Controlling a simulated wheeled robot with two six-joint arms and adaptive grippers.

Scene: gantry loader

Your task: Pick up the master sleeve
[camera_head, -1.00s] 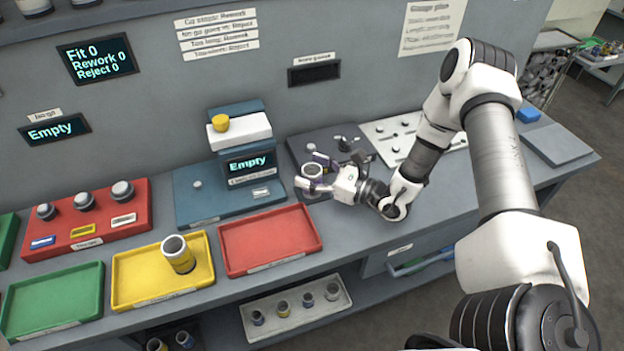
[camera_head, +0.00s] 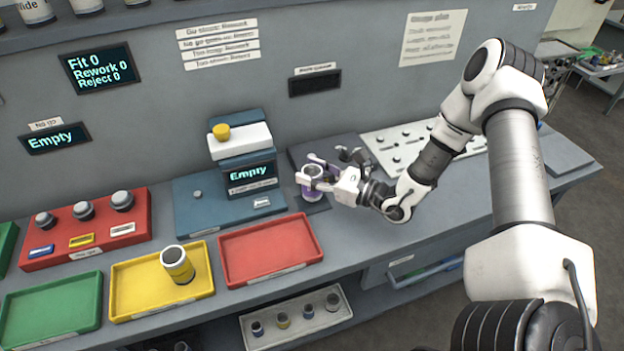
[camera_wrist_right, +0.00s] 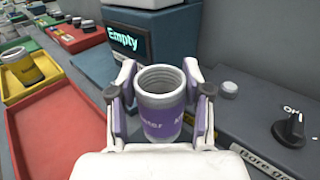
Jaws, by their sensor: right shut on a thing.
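The master sleeve (camera_wrist_right: 162,104) is a grey metal ring with an open, ridged bore and a purple band with part of a printed name, seen in the right wrist view. It also shows in the head view (camera_head: 311,172) at the bore gauge station. My right gripper (camera_head: 314,179) is shut on the sleeve, with a purple-padded finger on each side of it. The sleeve looks upright. I cannot tell whether its base is clear of the dark plate under it. My left gripper is not in view.
The blue gauge block with the "Empty" display (camera_head: 248,172) stands just left of the sleeve. A red tray (camera_head: 270,246) lies empty in front. A yellow tray (camera_head: 140,290) holds a yellow-banded sleeve (camera_head: 177,264). A white pegboard plate (camera_head: 400,146) lies behind my right arm.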

